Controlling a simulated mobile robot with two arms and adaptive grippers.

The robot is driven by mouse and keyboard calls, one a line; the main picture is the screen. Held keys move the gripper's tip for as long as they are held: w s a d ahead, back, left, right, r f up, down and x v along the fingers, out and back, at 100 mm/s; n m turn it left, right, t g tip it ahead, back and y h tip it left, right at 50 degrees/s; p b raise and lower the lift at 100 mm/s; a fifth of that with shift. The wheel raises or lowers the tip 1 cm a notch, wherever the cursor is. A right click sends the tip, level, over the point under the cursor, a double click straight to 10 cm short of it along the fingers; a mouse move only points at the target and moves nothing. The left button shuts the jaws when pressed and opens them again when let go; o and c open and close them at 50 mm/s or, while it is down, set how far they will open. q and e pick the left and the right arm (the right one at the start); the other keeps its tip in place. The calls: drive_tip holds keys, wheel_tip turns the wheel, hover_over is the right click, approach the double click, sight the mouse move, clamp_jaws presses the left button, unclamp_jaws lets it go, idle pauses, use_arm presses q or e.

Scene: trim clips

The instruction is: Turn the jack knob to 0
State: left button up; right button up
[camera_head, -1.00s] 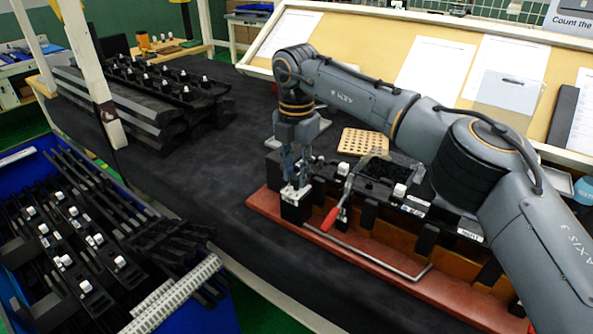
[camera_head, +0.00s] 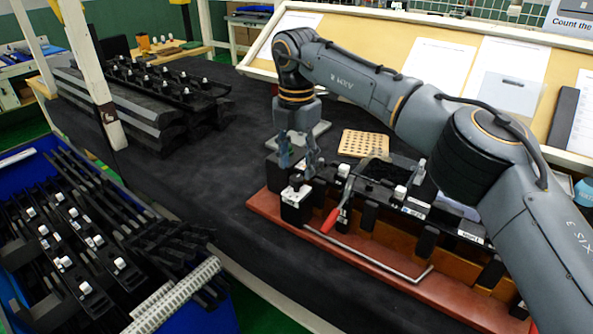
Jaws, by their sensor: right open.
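The fingertips look clear of the knob. I cannot read any number on the knob. My left gripper is not in view.
A perforated tan block (camera_head: 363,143) sits behind. A blue bin (camera_head: 205,318) of black trim parts stands at left. Dark table cloth left of the fixture is clear.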

sight(296, 177)
wheel_tip(296, 177, up, 9)
idle(0.3)
drive_tip(key=shift+s+a+f, duration=0.1)
